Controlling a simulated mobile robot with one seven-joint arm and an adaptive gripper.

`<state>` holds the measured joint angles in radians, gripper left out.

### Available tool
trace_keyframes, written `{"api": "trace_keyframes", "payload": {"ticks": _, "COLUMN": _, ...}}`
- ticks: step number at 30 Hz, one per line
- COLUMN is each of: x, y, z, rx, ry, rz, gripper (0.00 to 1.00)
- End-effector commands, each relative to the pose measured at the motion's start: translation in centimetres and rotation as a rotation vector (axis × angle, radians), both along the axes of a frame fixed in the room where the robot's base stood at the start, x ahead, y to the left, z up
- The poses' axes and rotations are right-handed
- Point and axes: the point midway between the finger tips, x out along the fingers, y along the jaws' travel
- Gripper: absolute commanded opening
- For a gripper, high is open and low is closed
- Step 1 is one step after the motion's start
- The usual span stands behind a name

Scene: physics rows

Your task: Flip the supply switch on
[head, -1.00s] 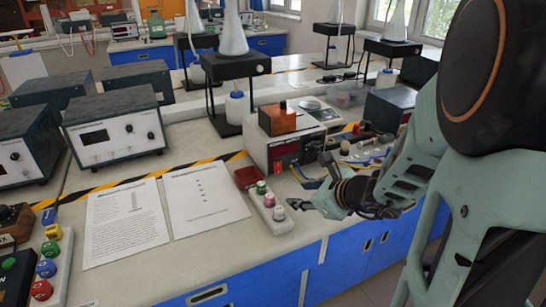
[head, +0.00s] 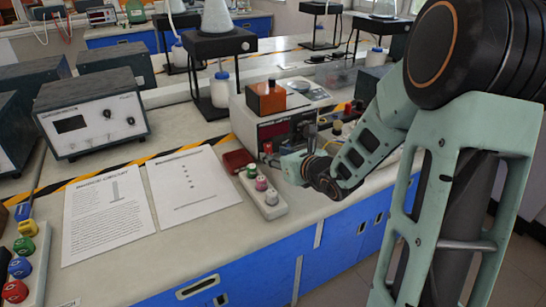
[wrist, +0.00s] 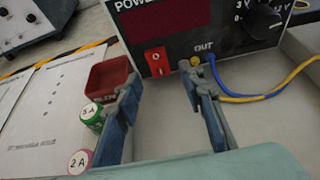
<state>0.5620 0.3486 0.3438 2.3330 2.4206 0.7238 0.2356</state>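The power supply (head: 262,128) is a light box with a dark red display, standing on the bench; in the wrist view its black front panel (wrist: 200,35) fills the top. Its red rocker switch (wrist: 157,61) sits low at the left of that panel, and its position is hard to tell. In the head view the red switch (head: 268,148) is small. My gripper (wrist: 160,76) is open and empty, its fingers apart on either side of the switch in the picture and pointing at the panel. In the head view my gripper (head: 286,164) is just in front of the supply.
A red tray (wrist: 108,78) and a strip with coloured round caps (head: 262,190) lie left of my gripper. Blue and yellow cables (wrist: 245,97) run from the output sockets to the right. Paper sheets (head: 192,182) lie on the bench further left.

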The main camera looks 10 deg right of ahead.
Motion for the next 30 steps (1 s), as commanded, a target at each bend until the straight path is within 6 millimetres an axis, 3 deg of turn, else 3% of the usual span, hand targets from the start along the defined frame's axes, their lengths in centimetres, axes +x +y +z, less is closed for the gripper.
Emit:
{"api": "trace_keyframes", "payload": {"ticks": 6, "x": 1.7, "y": 0.5, "z": -0.8, "rx": -0.001, "ry": 0.000, "rz": 0.000, "gripper": 0.36}}
{"api": "trace_keyframes", "payload": {"ticks": 15, "x": 1.9, "y": 0.6, "z": -0.8, "rx": -0.001, "ry": 0.001, "rz": -0.001, "gripper": 0.36}}
{"api": "trace_keyframes", "payload": {"ticks": 25, "x": 1.9, "y": 0.6, "z": -0.8, "rx": -0.002, "ry": 0.001, "rz": -0.001, "gripper": 0.01}}
{"api": "trace_keyframes", "payload": {"ticks": 30, "x": 1.9, "y": 0.6, "z": -0.9, "rx": 0.000, "ry": -0.003, "rz": -0.001, "gripper": 0.00}}
